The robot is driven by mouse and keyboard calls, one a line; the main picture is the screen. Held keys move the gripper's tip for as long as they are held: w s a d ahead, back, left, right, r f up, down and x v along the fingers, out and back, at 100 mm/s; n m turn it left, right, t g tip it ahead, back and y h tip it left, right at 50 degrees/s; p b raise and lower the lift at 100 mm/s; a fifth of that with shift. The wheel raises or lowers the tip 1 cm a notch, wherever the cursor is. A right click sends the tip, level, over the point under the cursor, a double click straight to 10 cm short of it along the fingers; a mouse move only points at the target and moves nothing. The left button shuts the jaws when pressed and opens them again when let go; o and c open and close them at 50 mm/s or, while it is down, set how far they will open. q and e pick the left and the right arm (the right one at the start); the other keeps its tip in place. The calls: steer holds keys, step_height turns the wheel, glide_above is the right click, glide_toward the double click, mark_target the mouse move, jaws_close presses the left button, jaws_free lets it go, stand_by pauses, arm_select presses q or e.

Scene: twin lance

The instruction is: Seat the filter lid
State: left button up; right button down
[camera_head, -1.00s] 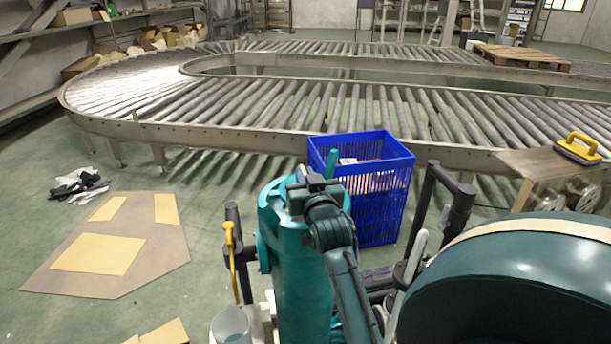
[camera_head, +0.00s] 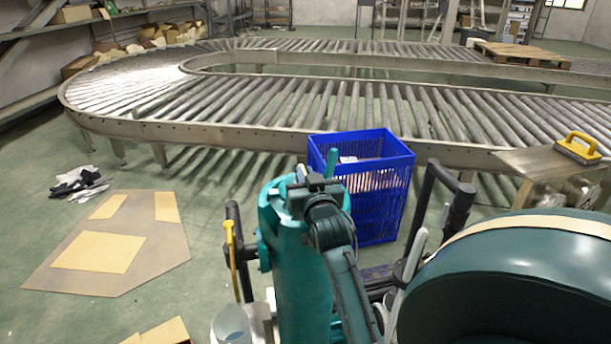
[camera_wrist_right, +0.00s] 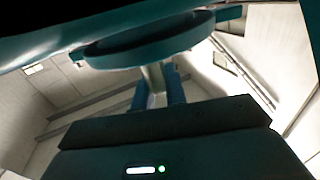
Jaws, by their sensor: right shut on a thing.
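In the right wrist view a round teal disc with a raised rim, the filter lid (camera_wrist_right: 145,42), sits beyond my gripper's fingers, a pale stem under it. My right gripper (camera_wrist_right: 157,92) is shut there, its two blue-teal fingers close around the stem. In the head view the right gripper (camera_head: 317,180) is at the top of an upright teal cylinder (camera_head: 300,265). The gripper and wrist cover part of that top. I cannot tell from there whether lid and cylinder touch. My left gripper is not in view.
A blue crate (camera_head: 385,205) stands just beyond the cylinder. Black upright bars (camera_head: 240,255) flank it. A large dark green rounded form (camera_head: 510,275) fills the lower right. A roller conveyor (camera_head: 290,105) runs behind. Floor at left holds flat cardboard (camera_head: 100,260).

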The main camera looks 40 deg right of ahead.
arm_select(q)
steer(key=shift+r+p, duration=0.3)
arm_select(e)
steer(key=shift+r, duration=0.1)
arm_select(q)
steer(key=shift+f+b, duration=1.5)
arm_select(e)
steer(key=shift+f, duration=2.4)
steer(key=c, duration=1.3)
jaws_free()
steer(key=shift+c, duration=0.2)
steer(key=shift+f, duration=0.1)
steer(key=shift+f, duration=0.1)
